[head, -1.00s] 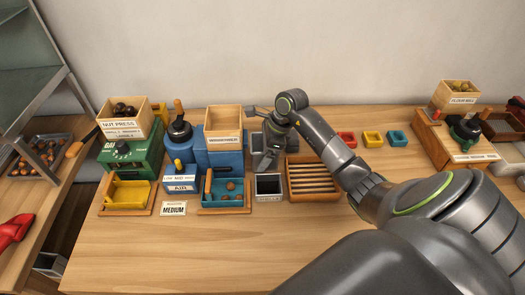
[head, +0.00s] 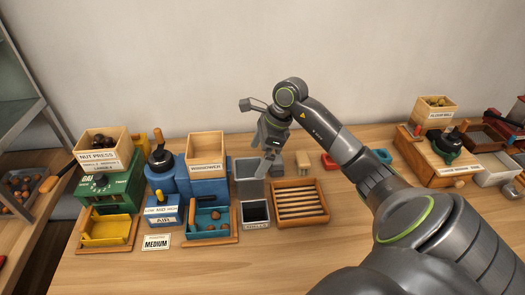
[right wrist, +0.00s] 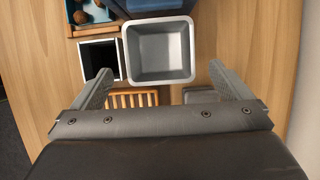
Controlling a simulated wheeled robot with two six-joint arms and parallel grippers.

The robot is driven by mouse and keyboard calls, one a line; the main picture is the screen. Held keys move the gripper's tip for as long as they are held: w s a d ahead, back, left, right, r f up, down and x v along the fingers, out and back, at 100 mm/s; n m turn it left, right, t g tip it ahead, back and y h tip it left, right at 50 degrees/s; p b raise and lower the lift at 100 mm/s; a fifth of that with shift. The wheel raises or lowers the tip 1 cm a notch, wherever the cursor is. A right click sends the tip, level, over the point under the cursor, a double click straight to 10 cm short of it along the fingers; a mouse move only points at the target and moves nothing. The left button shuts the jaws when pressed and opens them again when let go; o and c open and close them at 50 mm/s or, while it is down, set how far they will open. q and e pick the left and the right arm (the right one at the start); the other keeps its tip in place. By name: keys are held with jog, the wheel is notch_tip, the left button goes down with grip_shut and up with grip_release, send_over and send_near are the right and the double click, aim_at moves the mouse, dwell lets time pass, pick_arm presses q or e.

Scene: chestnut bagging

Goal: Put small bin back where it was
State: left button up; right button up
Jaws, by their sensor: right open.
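A grey square bin (head: 248,178) stands upright on the table, right of the blue winnower (head: 195,180) and behind a smaller dark-inside box with a label (head: 255,214). In the right wrist view the grey bin (right wrist: 158,76) looks empty, and the dark-inside box (right wrist: 99,60) is beside it. My right gripper (head: 264,158) is by the bin's right side, partly covering it in the head view. Its fingers are spread and empty (right wrist: 160,70), with the bin ahead between their lines; contact cannot be told. My left gripper is out of view.
A slatted wooden tray (head: 299,217) lies right of the dark-inside box. The green nut press (head: 110,190) is at the left.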

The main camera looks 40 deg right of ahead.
jog(key=shift+v, duration=1.3)
